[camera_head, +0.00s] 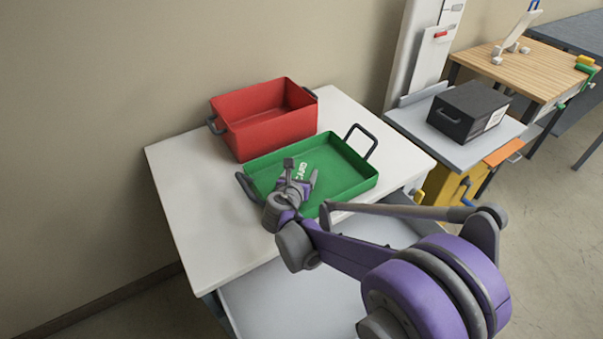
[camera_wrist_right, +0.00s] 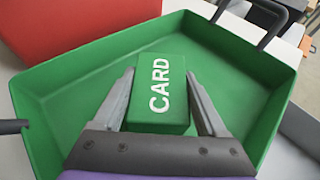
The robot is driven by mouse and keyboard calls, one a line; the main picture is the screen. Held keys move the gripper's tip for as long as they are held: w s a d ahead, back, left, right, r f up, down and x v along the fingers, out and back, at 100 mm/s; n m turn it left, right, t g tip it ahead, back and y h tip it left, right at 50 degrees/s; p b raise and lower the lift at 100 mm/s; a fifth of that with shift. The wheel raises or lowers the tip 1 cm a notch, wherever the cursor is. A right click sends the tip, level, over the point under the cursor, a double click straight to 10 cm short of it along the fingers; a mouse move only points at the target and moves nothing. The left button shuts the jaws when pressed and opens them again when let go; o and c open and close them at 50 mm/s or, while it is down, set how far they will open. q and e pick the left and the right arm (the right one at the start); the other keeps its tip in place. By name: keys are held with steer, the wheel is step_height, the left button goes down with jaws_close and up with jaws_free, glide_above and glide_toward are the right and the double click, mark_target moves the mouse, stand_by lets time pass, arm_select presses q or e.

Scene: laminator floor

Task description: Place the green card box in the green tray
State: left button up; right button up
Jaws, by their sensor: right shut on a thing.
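The green card box (camera_wrist_right: 160,97) has white "CARD" lettering on its top. In the right wrist view it sits between the two fingers of my right gripper (camera_wrist_right: 160,95), which is shut on it. The box is over or in the green tray (camera_wrist_right: 75,110), inside its walls; I cannot tell whether it touches the tray floor. In the head view the green tray (camera_head: 345,181) lies on the white table, and my right gripper (camera_head: 302,178) reaches down into it. There the box is mostly hidden, with part of its lettering showing. My left gripper is not in view.
A red bin (camera_head: 270,132) stands right behind the green tray on the white table (camera_head: 190,190). The tray has dark handles at both ends. A black box (camera_head: 468,110) sits on a grey surface at the right. The table's left part is clear.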

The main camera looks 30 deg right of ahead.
steer(key=shift+f, duration=0.1)
steer(key=o, duration=1.6)
steer(key=shift+c, duration=0.2)
steer(key=v, duration=1.2)
